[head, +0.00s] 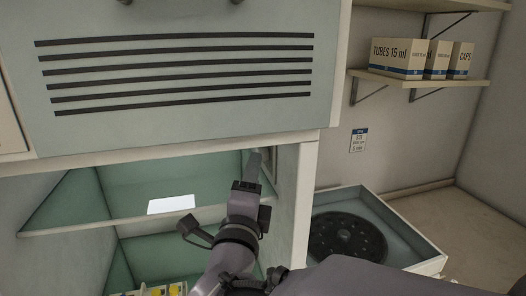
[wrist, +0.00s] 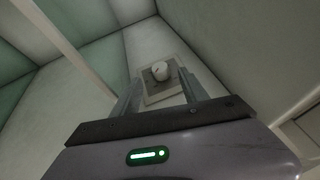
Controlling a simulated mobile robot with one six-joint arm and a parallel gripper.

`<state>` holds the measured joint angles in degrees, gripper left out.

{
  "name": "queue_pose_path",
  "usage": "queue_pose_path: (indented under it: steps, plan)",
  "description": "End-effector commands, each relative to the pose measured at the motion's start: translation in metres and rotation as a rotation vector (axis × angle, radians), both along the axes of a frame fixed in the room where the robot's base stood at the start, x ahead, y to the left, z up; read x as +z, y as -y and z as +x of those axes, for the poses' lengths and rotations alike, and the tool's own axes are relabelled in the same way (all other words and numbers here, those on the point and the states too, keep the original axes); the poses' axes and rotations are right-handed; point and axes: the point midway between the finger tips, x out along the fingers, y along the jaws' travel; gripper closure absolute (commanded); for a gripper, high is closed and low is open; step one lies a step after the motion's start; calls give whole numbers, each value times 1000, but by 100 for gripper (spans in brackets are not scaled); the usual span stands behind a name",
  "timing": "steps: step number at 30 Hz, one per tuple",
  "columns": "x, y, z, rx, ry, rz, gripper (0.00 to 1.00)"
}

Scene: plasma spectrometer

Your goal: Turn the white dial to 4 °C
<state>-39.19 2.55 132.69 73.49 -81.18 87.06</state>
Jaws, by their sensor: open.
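The white dial (wrist: 161,71) sits on a pale square plate (wrist: 165,92) on the cabinet's inner side wall, in the wrist view. My gripper (wrist: 160,92) is open, with its two fingers pointing at the plate, one on each side of it in the picture. The dial shows just beyond and between the fingertips, and I see no contact. Its scale marks are too small to read. In the head view my gripper (head: 256,163) reaches into the cabinet's opening near the right wall; the dial is hidden there.
A shelf (head: 100,223) with a white bright patch (head: 171,204) crosses the cabinet, left of my gripper. The slotted panel (head: 180,75) hangs above. A tray (head: 420,262) with a dark round disc (head: 346,238) stands right. Boxes (head: 398,57) sit on a wall shelf.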

Motion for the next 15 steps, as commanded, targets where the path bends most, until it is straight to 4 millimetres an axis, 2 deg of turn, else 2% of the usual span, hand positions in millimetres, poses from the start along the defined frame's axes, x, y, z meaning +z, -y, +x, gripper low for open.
queue_pose_path:
  steps: [3, 6, 10, 15]
  plan:
    - [7, 4, 27, -3, -2, -1, 48]
    - [8, 6, 44, -2, 0, -1, 48]
    - [9, 7, 55, -1, -1, 0, 48]
    - [9, 7, 58, 0, 0, 0, 48]
